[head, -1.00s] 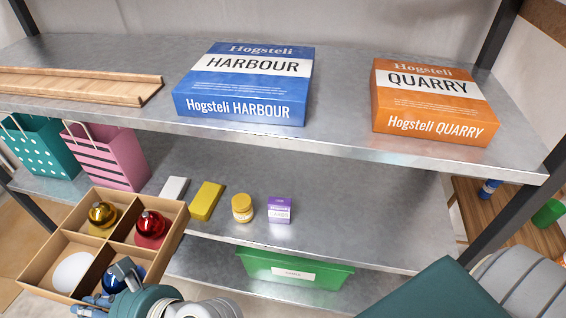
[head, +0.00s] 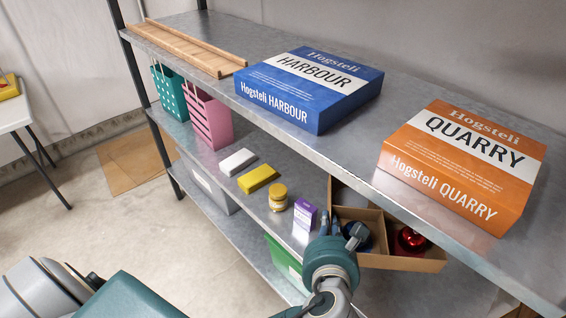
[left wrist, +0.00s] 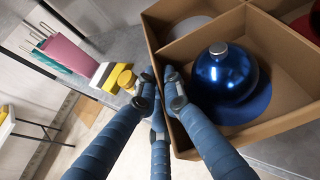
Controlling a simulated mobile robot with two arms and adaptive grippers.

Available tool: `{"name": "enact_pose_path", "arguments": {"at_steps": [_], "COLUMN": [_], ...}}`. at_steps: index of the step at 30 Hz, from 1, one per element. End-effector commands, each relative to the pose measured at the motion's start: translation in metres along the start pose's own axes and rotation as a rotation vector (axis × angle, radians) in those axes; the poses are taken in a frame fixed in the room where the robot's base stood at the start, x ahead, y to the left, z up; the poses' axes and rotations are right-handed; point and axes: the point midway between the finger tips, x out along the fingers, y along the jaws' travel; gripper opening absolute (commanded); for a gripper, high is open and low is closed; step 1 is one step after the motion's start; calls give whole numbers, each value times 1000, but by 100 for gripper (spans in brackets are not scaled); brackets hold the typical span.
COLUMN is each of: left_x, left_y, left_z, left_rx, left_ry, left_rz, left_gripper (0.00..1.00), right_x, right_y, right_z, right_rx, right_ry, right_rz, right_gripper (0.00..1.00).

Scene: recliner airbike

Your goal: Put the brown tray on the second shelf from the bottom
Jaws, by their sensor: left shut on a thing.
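The brown tray (head: 396,262) is an open cardboard box with dividers. It holds a blue ornament (left wrist: 222,85) and a red one (head: 411,240); the top shelf hides part of it in the head view. The tray is level with the middle shelf (head: 268,155), right of the purple box (head: 304,214). I cannot tell whether it touches the shelf. My right gripper is not in view.
The top shelf carries a wooden rail piece (head: 185,48), a blue box (head: 310,88) and an orange box (head: 463,160). The middle shelf holds gift bags (head: 208,115), white and yellow blocks (head: 258,178) and a jar (head: 278,197). A green bin (head: 283,258) is below.

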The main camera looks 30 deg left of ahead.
Motion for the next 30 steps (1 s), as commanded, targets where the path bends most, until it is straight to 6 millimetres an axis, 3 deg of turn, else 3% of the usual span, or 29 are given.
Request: {"name": "enact_pose_path", "arguments": {"at_steps": [6,10,16,23,30], "left_x": [34,44,52,53,68], "left_y": [-46,-62,-71,-73,-73], "left_z": [-12,-23,-30,-33,-70], "left_rx": [132,186,237,251,248], "left_ry": [-5,1,6,9,15], "left_rz": [-310,-456,-601,-652,-648], "left_gripper": [0,0,0,0,0], "right_x": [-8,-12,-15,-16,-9], "right_y": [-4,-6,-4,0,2], "right_z": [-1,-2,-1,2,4], "right_rx": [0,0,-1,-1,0], "right_ry": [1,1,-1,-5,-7], "right_rz": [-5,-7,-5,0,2], "right_gripper": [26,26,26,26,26]}}
